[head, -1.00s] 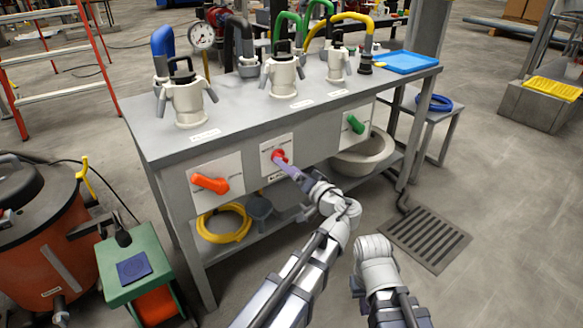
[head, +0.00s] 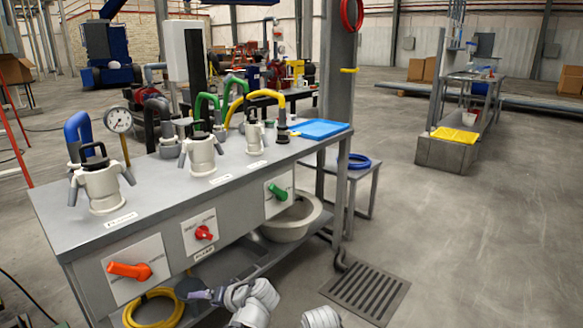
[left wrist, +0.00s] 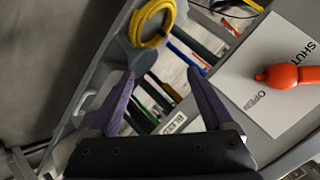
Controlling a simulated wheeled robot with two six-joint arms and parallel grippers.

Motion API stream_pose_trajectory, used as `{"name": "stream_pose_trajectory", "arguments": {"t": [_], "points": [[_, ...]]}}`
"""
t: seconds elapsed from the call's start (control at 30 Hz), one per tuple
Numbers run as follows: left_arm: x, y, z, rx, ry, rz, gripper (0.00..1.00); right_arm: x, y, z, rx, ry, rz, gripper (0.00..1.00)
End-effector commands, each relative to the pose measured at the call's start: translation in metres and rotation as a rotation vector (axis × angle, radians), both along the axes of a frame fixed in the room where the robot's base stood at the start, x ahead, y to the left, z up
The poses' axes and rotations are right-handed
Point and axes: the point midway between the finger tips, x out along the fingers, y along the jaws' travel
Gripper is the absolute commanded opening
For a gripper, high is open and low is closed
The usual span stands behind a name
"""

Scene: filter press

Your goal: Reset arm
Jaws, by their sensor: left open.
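A yellow hose coil (head: 152,309) and a round basin (head: 292,217) sit beneath. A floor grate (head: 366,290) lies to the right, with open floor beyond.

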Motion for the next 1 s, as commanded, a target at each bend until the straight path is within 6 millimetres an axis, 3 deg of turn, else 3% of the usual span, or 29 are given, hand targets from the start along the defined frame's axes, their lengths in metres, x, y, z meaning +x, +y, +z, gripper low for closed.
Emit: {"name": "stream_pose_trajectory", "arguments": {"t": [0.1,0.2,0.33,0.53,0.63,0.7,1.0], "points": [[-0.033,-0.004,-0.044,-0.211,0.166,0.003,0.85,0.0,0.0,0.0,0.0,0.0,0.0,0.0],[-0.053,-0.018,-0.068,-0.369,0.27,-0.022,0.85,0.0,0.0,0.0,0.0,0.0,0.0,0.0],[-0.071,-0.038,-0.086,-0.534,0.36,-0.068,0.85,0.0,0.0,0.0,0.0,0.0,0.0,0.0],[-0.092,-0.067,-0.098,-0.741,0.448,-0.15,0.85,0.0,0.0,0.0,0.0,0.0,0.0,0.0],[-0.101,-0.082,-0.1,-0.838,0.476,-0.198,0.85,0.0,0.0,0.0,0.0,0.0,0.0,0.0],[-0.104,-0.095,-0.078,-0.816,0.504,-0.225,0.85,0.0,0.0,0.021,0.0,0.0,0.001,0.0],[-0.125,-0.143,-0.026,-0.739,0.607,-0.323,0.85,0.0,0.0,0.074,-0.001,0.002,0.007,0.0]]}}
